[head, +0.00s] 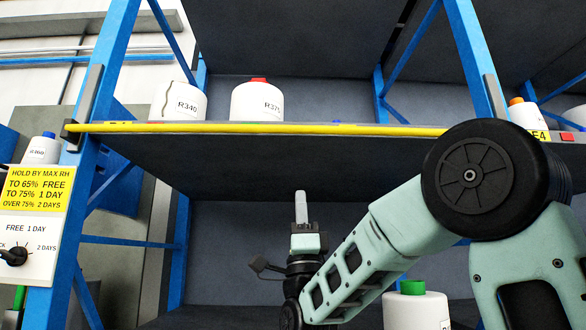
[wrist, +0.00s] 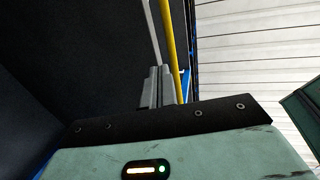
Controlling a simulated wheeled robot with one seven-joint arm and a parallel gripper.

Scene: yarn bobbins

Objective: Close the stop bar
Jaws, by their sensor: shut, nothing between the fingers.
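The yellow stop bar (head: 270,129) runs nearly level along the front edge of the upper shelf. Its left end meets a dark fitting at the left blue post; its right part passes behind my arm, so that end is hidden. In the wrist view the stop bar (wrist: 171,50) slants just right of the fingers. My gripper (head: 301,194) points upward below the shelf's front edge, near the middle of the bay, beneath the bar in the picture. Its fingers (wrist: 156,72) are together and empty. I cannot tell whether they touch the bar.
White bobbins R340 (head: 184,101) and R375 (head: 257,102) stand on the upper shelf (head: 230,160). A bobbin with a green top (head: 415,309) stands lower, beside my arm. Blue posts (head: 108,65) and (head: 470,50) flank the bay. A yellow sign (head: 38,187) hangs at left.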

